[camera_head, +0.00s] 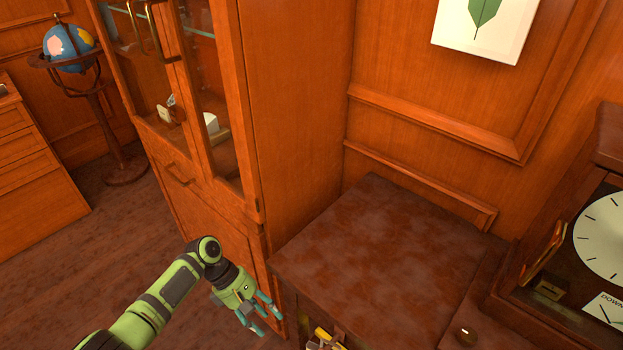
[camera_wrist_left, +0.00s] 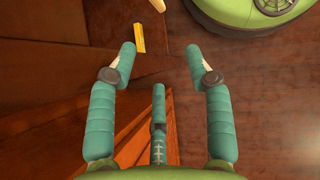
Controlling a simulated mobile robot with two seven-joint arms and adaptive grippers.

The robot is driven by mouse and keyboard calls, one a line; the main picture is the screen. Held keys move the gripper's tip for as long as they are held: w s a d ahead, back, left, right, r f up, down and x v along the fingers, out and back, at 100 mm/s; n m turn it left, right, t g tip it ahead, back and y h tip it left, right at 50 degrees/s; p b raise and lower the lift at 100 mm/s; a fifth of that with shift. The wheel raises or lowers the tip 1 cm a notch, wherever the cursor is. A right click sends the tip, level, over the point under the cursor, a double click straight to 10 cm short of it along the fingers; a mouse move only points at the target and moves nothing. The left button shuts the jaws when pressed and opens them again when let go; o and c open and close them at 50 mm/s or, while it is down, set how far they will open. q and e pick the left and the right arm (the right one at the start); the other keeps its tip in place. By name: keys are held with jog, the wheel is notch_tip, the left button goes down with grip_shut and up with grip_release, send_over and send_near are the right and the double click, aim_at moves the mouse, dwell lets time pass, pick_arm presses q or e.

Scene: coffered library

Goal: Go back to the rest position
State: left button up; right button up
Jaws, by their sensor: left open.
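My left gripper (camera_head: 264,316) hangs low in front of the cabinet, beside the left front corner of the dark wooden top. In the left wrist view its teal fingers (camera_wrist_left: 163,62) are spread apart with nothing between them. The gripper is open and empty. My green and black left arm reaches in from the lower left. My right gripper is in neither view.
A tall glass-door cabinet (camera_head: 245,110) stands behind the gripper. The dark wooden top (camera_head: 380,260) is bare. A yellow object (camera_head: 327,338) is near its front edge. A clock (camera_head: 604,232) stands right, a globe (camera_head: 70,45) far left. Floor (camera_head: 120,235) at left is clear.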

pick_arm(q)
jog(key=s+a+f+m+t+y+p, duration=0.1)
jog(key=s+a+f+m+y, duration=0.15)
jog(key=s+f, duration=0.7)
jog(key=s+a+f+m+t+y+p, duration=0.15)
jog(key=s+a+f+m, duration=0.35)
jog(key=f, duration=0.7)
jog(key=s+f+m+y, duration=0.1)
jog(key=s+m, duration=0.3)
jog(key=s, duration=0.6)
jog(key=s+f+m+t+y, duration=0.1)
jog(key=s+f+m, duration=0.3)
jog(key=s, duration=0.7)
jog(key=shift+m+y+p, duration=0.3)
jog(key=shift+m+y, duration=0.15)
jog(key=shift+y, duration=0.05)
jog(key=shift+d, duration=0.15)
jog(key=shift+c, duration=1.2)
